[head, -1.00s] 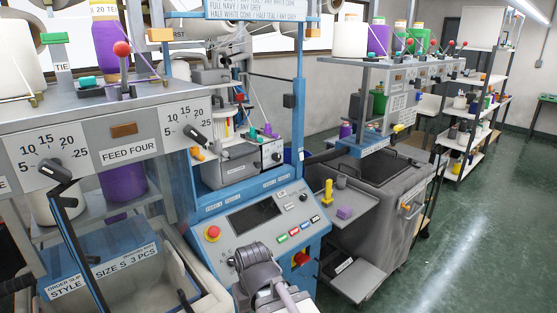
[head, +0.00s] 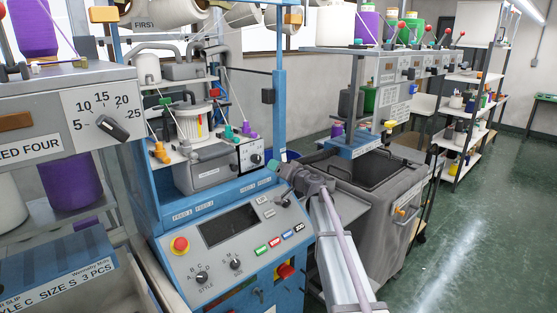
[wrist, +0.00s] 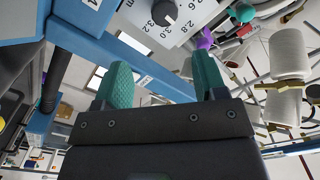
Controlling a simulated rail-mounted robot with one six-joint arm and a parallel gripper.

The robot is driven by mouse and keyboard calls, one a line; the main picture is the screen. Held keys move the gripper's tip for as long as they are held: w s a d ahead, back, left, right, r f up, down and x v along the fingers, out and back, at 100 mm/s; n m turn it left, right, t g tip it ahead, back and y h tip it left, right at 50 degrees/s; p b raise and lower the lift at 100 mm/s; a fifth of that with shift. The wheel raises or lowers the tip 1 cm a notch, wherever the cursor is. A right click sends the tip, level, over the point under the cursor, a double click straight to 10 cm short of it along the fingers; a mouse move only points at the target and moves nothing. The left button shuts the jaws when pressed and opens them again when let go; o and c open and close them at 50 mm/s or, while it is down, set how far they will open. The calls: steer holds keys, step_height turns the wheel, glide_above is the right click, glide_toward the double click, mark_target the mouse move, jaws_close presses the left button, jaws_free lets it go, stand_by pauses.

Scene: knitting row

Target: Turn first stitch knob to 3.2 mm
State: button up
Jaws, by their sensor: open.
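The stitch knob (wrist: 163,12) is a dark round knob on a white dial plate at the top of the wrist view. Around it are the marks 3.2, 3.0, 2.8 and 2.6. Its light mark seems to face between 3.0 and 2.8, but is too small to read exactly. In the head view the dial plate (head: 251,155) is on the grey unit of the blue machine. My gripper (wrist: 163,80) has two teal fingers, spread apart and empty. In the head view my gripper (head: 273,166) is just below right of the dial, with no visible contact.
Below the dial is the blue machine's control panel (head: 225,252) with a red stop button (head: 180,244) and other knobs. A blue frame post (head: 280,110) stands close behind my gripper. A grey bin (head: 370,205) is at the right; green floor (head: 490,220) lies beyond.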

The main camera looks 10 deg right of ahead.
mark_target(259, 160)
steer(key=x, duration=1.1)
steer(key=shift+s+a, duration=0.2)
steer(key=shift+a, duration=0.2)
steer(key=shift+r, duration=0.1)
steer(key=shift+c, duration=0.5)
steer(key=c, duration=0.8)
